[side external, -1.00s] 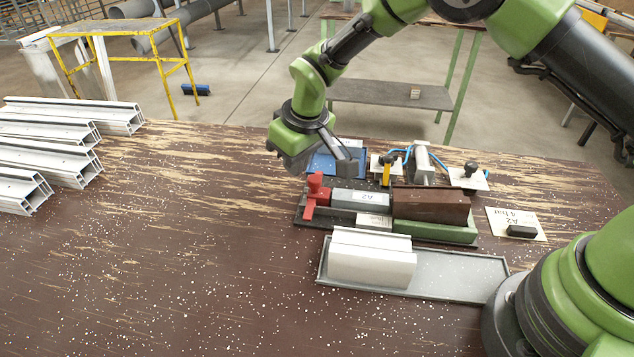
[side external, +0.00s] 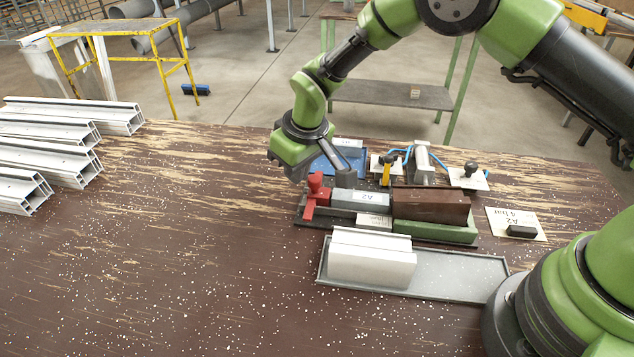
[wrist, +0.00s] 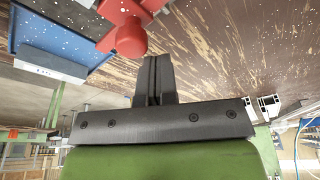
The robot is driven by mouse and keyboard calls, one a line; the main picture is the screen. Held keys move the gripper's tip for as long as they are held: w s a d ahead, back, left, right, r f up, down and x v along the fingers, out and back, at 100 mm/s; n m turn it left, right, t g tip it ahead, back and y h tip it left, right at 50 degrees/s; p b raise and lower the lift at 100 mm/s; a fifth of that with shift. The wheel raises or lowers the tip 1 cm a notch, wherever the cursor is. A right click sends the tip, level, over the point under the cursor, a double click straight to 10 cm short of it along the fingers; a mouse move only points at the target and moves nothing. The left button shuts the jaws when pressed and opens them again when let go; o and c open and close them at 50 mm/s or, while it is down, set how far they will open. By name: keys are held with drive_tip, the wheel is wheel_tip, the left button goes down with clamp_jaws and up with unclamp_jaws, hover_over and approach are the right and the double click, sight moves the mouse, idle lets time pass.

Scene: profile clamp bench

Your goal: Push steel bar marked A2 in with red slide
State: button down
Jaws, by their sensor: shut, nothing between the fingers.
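The steel bar marked A2 (side external: 362,199) lies in the clamp fixture, its right end against the brown block (side external: 431,205). The red slide (side external: 316,191) with its knob stands at the bar's left end; whether they touch cannot be told. In the wrist view the red slide (wrist: 130,36) shows near the top, beyond the fingers. My gripper (side external: 343,178) is shut and empty, pointing down just behind the fixture near the slide and bar. In the wrist view my gripper's fingers (wrist: 154,75) are closed together, with the red knob at their upper left.
A blue tray (side external: 350,158) lies behind the fixture. A white profile piece (side external: 371,258) sits on a grey tray (side external: 455,275) in front. Profiles (side external: 75,115) lie at far left. The table's front left is clear.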

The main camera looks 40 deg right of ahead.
drive_tip(key=shift+f, duration=0.5)
drive_tip(key=shift+s+d, duration=0.7)
drive_tip(key=shift+s, duration=0.05)
idle(2.0)
idle(0.4)
wheel_tip(320, 180, up, 7)
drive_tip(key=shift+w+a, duration=0.45)
idle(0.3)
